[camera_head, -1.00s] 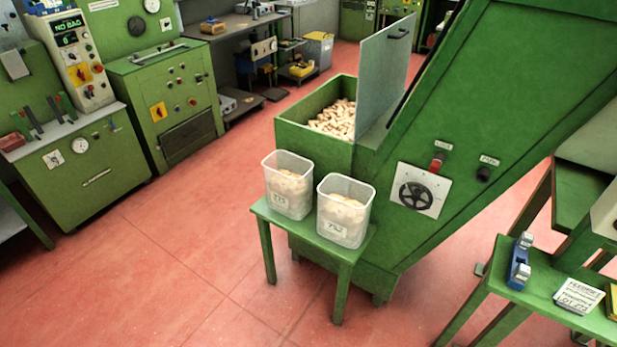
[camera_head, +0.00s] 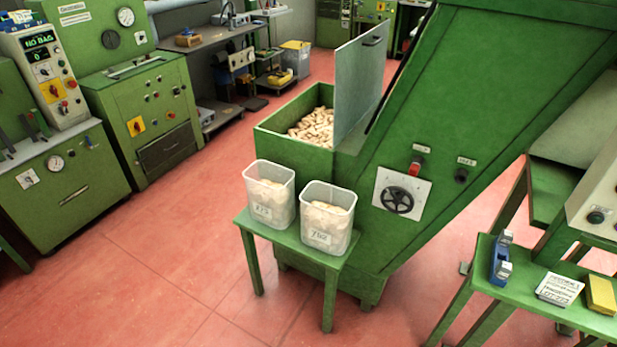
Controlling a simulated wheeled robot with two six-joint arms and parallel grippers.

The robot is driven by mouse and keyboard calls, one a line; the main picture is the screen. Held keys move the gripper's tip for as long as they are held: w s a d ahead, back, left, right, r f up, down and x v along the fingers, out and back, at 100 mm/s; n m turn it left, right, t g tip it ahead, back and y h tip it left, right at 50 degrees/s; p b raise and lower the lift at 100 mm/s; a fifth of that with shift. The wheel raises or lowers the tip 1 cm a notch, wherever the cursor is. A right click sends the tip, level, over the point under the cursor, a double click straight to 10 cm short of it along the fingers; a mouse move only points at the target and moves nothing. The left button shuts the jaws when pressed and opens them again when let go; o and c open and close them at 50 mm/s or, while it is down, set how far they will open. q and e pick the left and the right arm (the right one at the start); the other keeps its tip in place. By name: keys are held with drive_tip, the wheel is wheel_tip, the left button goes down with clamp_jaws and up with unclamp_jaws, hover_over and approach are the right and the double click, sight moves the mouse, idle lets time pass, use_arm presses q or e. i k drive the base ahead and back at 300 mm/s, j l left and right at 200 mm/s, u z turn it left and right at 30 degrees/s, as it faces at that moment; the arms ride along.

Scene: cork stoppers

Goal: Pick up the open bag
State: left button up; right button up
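No open bag can be made out in the head view. The machine at the far left has a display (camera_head: 38,40) that appears to read "NO BAG". Two clear plastic bins, a left one (camera_head: 270,205) and a right one (camera_head: 322,228), stand side by side on a small green table (camera_head: 263,229). Each holds pale contents that I cannot make out clearly, and each has a label on its front. Neither of my grippers is in view.
A green hopper (camera_head: 276,139) full of corks stands behind the bins, its grey lid (camera_head: 360,88) raised. At right, a green bench (camera_head: 528,296) carries a blue tool (camera_head: 500,258), a card (camera_head: 559,289) and a yellow block (camera_head: 601,294). The red floor (camera_head: 140,275) at left is clear.

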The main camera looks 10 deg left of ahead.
sight(270, 188)
drive_tip(key=z, duration=0.25)
drive_tip(key=i+j+z, duration=0.25)
drive_tip(key=j, duration=0.2)
drive_tip(key=j+z, duration=0.55)
drive_tip(key=j, duration=0.35)
